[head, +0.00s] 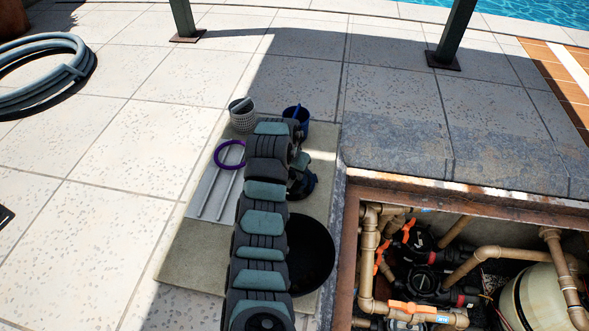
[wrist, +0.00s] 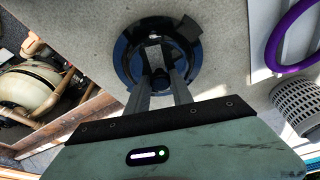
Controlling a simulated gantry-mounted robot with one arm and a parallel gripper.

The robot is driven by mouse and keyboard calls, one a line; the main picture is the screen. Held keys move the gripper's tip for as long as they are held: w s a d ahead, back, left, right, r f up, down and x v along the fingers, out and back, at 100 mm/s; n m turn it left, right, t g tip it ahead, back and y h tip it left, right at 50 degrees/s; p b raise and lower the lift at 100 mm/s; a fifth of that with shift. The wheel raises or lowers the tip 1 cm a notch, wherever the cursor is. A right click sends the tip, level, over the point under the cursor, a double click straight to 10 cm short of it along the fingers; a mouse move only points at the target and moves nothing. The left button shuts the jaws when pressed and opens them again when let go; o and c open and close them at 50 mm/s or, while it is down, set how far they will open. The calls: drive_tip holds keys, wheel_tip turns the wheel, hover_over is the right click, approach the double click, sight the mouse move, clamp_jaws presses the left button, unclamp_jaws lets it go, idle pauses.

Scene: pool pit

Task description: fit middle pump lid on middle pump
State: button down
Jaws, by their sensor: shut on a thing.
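The round dark lid, blue-black with a raised grip at its centre, fills the top middle of the wrist view (wrist: 128,68). My gripper (wrist: 160,72) is shut on that raised grip. In the head view the lid (head: 303,187) shows beside my arm, over the mat, partly hidden by the gripper. I cannot tell whether it touches the mat or hangs just above it. Several black pumps sit in the pit at lower right among pipes; the middle pump (head: 424,281) looks dark and round on top, and its opening is hard to make out.
Beige pipes with orange valve handles (head: 410,307) crowd the pit around the pumps. A rusty rim (head: 460,195) edges the pit.

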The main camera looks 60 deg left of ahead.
drive_tip(key=shift+s+d+f, duration=0.2)
drive_tip(key=shift+f, duration=0.3)
drive_tip(key=shift+s+d+f, duration=0.2)
drive_tip(key=shift+f, duration=0.3)
drive_tip(key=shift+a+r, duration=0.1)
drive_tip(key=shift+r, duration=0.35)
drive_tip(key=shift+p+v, duration=0.4)
drive_tip(key=shift+v, duration=0.45)
drive_tip(key=shift+w+a+r, duration=0.1)
drive_tip(key=shift+w+r, duration=0.1)
drive_tip(key=shift+r, duration=1.1)
